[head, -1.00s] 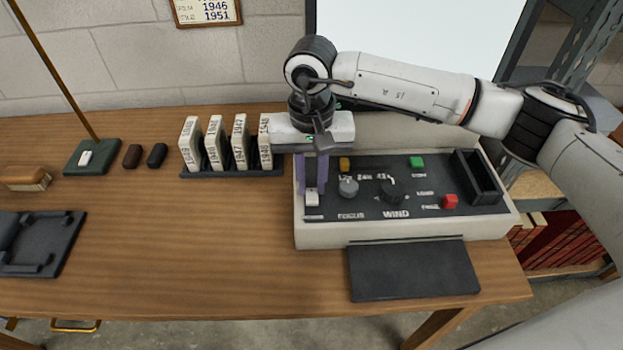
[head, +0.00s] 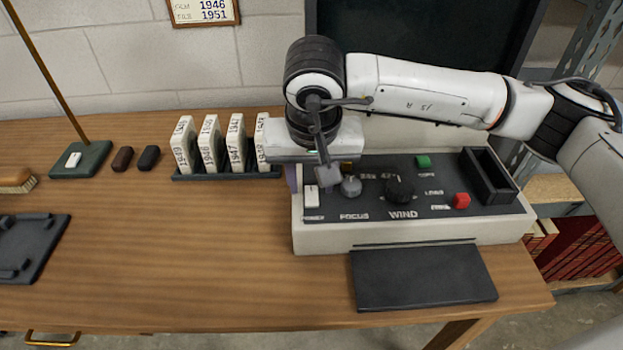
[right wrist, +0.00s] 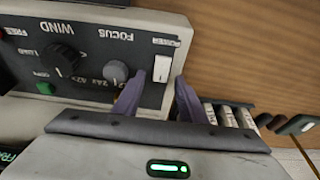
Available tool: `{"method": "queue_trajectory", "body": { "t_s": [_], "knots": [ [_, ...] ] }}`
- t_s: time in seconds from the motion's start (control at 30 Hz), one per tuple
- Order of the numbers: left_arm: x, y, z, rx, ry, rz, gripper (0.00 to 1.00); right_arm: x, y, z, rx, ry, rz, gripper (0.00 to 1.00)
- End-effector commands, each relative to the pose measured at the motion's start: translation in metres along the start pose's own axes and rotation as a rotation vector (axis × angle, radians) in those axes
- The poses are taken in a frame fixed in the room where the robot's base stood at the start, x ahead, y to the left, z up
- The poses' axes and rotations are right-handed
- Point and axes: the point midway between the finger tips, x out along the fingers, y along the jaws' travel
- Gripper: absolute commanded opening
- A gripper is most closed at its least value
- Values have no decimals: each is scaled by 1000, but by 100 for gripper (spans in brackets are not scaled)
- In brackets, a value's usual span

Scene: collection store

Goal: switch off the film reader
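The film reader (head: 360,233) is a pale console with a dark control panel on the wooden table. Its screen (head: 420,75) behind is dark. A white rocker switch (head: 311,197) sits at the panel's left end; it also shows in the right wrist view (right wrist: 162,68). My right gripper (right wrist: 158,84) has its two purple fingers apart, with nothing between them, pointing toward the switch and just short of it in the right wrist view. In the head view the gripper's body and wrist hide most of the fingers. My left gripper is not in view.
The panel also has a grey focus knob (head: 351,186), a black wind knob (head: 399,189), a green button (head: 423,161) and a red button (head: 461,201). A rack of several labelled boxes (head: 209,145) stands close left of the reader.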

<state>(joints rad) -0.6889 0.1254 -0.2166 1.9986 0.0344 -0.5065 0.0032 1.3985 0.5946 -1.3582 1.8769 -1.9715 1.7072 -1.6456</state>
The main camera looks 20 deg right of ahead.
Motion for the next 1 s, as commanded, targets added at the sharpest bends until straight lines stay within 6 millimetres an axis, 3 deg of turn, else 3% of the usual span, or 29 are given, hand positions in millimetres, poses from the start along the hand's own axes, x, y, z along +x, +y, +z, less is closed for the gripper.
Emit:
{"method": "queue_trajectory", "body": {
  "t_s": [0.33,0.8,1.0],
  "knots": [
    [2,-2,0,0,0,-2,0,-8,-1,0,0,1,-2,38],
    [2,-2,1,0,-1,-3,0,-90,-1,-1,0,3,-2,38],
    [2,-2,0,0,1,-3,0,-103,0,0,0,1,0,38]
  ]
}}
